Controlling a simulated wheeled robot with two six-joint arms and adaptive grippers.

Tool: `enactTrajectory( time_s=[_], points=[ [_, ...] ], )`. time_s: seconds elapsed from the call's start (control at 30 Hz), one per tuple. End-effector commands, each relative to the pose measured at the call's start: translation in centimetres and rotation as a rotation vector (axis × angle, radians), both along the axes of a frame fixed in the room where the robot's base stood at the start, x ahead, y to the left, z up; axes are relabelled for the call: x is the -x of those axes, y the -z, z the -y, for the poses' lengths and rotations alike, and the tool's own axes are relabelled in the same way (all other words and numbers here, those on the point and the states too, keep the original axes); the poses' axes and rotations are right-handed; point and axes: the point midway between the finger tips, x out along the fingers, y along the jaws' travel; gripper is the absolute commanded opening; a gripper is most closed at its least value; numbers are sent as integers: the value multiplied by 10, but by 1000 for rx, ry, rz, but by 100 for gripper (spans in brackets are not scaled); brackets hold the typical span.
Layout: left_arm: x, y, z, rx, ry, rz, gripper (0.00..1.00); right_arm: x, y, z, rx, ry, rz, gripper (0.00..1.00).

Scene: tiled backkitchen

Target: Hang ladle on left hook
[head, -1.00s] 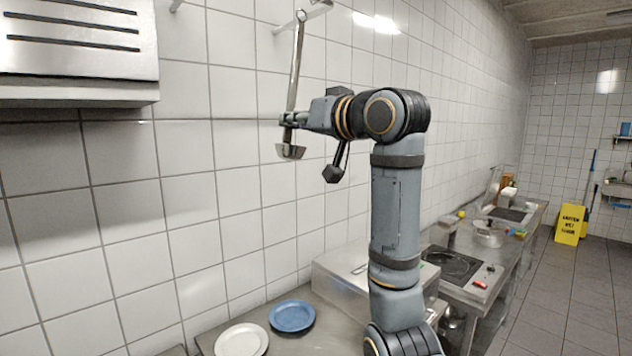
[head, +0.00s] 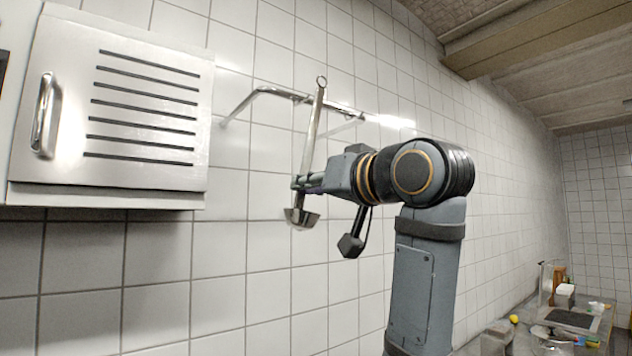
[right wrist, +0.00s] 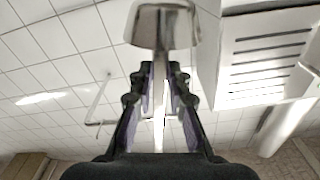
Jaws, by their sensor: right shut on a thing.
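The metal ladle (head: 311,135) hangs nearly upright in my right gripper (head: 303,182), tilted slightly, with its ring end up and its bowl down. The gripper is shut on the lower handle, just above the bowl. A metal wall rail (head: 275,92) shows behind the ladle, and the ring stands a little above it in the picture. Small hooks seem to sit on the rail near the handle, too small to tell apart. I cannot tell the gap between ring and rail. In the right wrist view the ladle's bowl (right wrist: 163,25) shows large beyond the fingers. My left gripper is not in view.
A steel wall cabinet (head: 120,110) with dark slots stands left of the rail. The tiled wall (head: 200,270) below the rail is bare. A counter (head: 585,338) with several items lies far off at the lower right.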

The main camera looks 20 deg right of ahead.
Motion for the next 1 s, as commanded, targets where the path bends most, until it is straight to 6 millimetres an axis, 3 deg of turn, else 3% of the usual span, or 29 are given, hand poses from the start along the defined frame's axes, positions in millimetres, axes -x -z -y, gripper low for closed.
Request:
enactTrajectory(
  time_s=[0.8, 1.0],
  points=[
    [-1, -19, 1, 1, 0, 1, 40, -54, 4, -20, 0, -1, 0, 0],
    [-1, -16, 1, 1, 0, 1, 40, -62, 12, -23, 0, -1, -1, 0]
  ],
)
